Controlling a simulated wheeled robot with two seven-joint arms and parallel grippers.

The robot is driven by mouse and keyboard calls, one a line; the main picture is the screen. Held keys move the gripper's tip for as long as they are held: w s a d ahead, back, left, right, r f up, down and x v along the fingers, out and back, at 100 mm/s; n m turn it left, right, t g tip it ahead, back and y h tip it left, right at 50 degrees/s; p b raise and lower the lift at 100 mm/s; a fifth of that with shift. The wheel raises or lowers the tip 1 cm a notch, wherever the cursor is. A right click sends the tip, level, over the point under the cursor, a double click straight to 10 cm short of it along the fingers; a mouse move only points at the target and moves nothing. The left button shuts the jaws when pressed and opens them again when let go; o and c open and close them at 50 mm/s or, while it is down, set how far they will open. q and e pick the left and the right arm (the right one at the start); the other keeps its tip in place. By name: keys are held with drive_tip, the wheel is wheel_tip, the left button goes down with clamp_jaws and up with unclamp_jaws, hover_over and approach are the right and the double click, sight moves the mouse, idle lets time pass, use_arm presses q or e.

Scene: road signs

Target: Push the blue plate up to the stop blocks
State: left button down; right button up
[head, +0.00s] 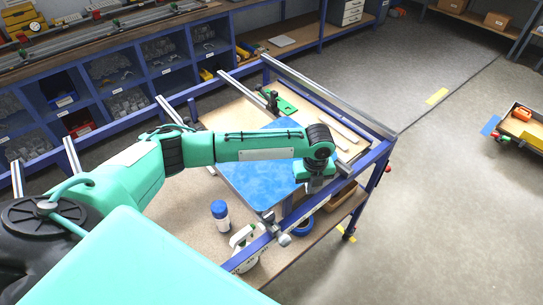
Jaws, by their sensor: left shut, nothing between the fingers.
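The blue plate (257,182) lies flat on the blue-framed workbench (222,113), partly covered by my left arm. My left gripper (316,187) is over the plate's right edge, pointing down and shut with nothing in it. Whether its fingertips touch the plate cannot be told. I cannot clearly pick out the stop blocks; pale strips (343,131) lie beyond the plate on the bench's far right part, and a dark clamp-like part (272,101) stands near a green piece (286,104) at the far side. My right gripper is not in view.
A blue-capped white bottle (220,214) and a white spray bottle (246,246) stand near the bench's front. A blue tape ring (303,226) is near the front right. Metal rails (322,93) run along the frame. Open floor (440,200) lies to the right.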

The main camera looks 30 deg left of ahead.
use_arm(q)
drive_tip(key=shift+w+a, duration=0.25)
drive_tip(key=shift+a, duration=0.5)
drive_tip(key=shift+w+a, duration=0.3)
drive_tip(key=shift+a, duration=0.5)
drive_tip(key=shift+w+a, duration=0.25)
drive_tip(key=shift+a, duration=0.5)
drive_tip(key=shift+d+p, duration=0.15)
drive_tip(key=shift+p, duration=0.2)
drive_tip(key=shift+s+d+r+p, duration=0.1)
drive_tip(key=shift+s+d+p, duration=0.15)
drive_tip(key=shift+d+p, duration=0.3)
drive_tip(key=shift+s+d+p, duration=0.25)
drive_tip(key=shift+d+p, duration=0.05)
drive_tip(key=shift+d, duration=0.45)
wheel_tip(320, 180, up, 8)
drive_tip(key=p, duration=0.7)
